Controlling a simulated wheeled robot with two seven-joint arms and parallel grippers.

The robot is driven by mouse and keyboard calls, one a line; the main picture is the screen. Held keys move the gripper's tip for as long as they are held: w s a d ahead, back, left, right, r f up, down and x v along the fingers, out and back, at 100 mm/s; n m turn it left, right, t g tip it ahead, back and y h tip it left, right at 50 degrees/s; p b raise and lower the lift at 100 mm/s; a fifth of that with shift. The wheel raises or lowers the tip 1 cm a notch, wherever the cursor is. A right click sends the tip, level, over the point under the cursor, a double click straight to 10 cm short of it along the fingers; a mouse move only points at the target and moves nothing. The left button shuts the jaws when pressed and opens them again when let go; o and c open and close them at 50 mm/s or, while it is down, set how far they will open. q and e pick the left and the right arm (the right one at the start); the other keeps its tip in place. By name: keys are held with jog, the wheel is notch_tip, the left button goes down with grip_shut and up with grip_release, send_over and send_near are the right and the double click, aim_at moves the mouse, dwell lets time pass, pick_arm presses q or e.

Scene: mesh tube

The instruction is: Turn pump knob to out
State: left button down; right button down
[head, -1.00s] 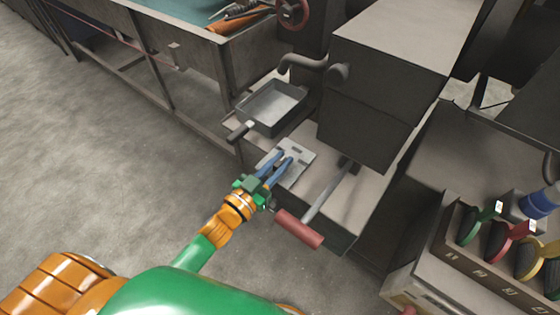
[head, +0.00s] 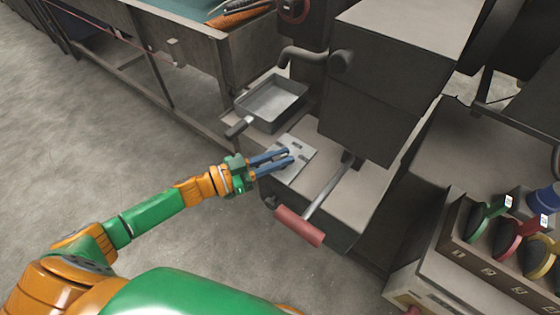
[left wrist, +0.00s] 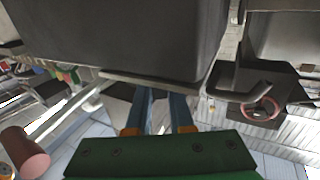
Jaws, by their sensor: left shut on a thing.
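The pump is a dark boxy unit with a light grey deck, and a metal plate (head: 303,151) with slots lies on its front part. My left gripper (head: 281,159) reaches in from the left. Its two blue fingers point right, with the tips at the plate. It is shut on the pump knob, which the fingers hide. In the left wrist view the fingers (left wrist: 160,110) point toward the dark box, and the knob cannot be made out. I cannot read any mark for out. My right gripper is not in view.
A lever with a red grip (head: 299,226) sticks out in front of the plate. A shallow grey pan (head: 272,102) sits behind it, and the large dark box (head: 370,115) rises to the right. Coloured-ring holders (head: 500,240) stand at far right. The floor at left is clear.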

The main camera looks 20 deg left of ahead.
aim_at(272, 159)
pick_arm(q)
jog(key=m+g+b, duration=0.1)
jog(key=m+g+h+b, duration=0.2)
jog(key=shift+w+f+g+b, duration=0.1)
jog(key=shift+f+g+b, duration=0.2)
jog(key=shift+b, duration=0.1)
jog(key=shift+r+m+g+h+b, duration=0.3)
jog(key=shift+m+g+h+b, duration=0.5)
jog(key=shift+g+b, duration=0.4)
jog(key=c, duration=0.8)
grip_release()
jog(key=b+v, duration=0.1)
jog(key=v, duration=0.5)
jog(key=shift+a+f+b, duration=0.15)
jog(key=shift+a+b, duration=0.15)
jog(key=shift+b, duration=0.1)
jog(key=shift+s+a, duration=0.2)
jog(key=shift+s, duration=0.05)
